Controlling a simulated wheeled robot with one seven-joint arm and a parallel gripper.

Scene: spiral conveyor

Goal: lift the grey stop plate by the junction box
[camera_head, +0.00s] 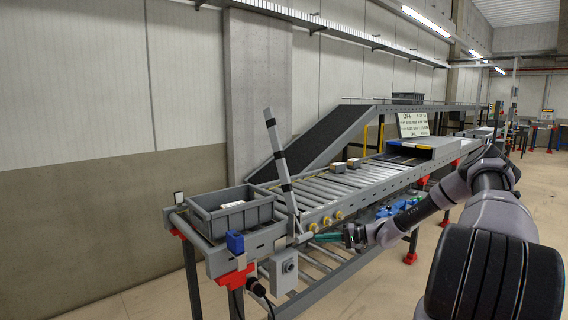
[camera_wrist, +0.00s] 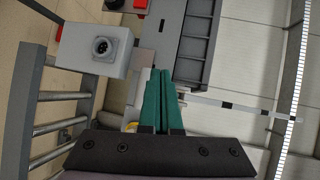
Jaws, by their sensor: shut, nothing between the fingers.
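A long grey bar with black bands (camera_head: 281,160) stands steeply tilted at the conveyor's near end. I take it for the grey stop plate; in the wrist view it runs off to the right (camera_wrist: 245,106). Its foot is just right of the grey junction box (camera_head: 284,270), which shows in the wrist view with a dark round socket (camera_wrist: 95,48). My gripper (camera_head: 315,238) has green fingers, shut and empty, also seen in the wrist view (camera_wrist: 160,75). The fingertips are close to the bar's foot; I cannot tell whether they touch it.
A grey crate (camera_head: 262,212) sits on the conveyor end, with a blue device (camera_head: 235,242) on the frame in front. The roller conveyor (camera_head: 330,188) runs back right with small boxes (camera_head: 354,163) on it. Blue and green items lie below its side. The floor left is clear.

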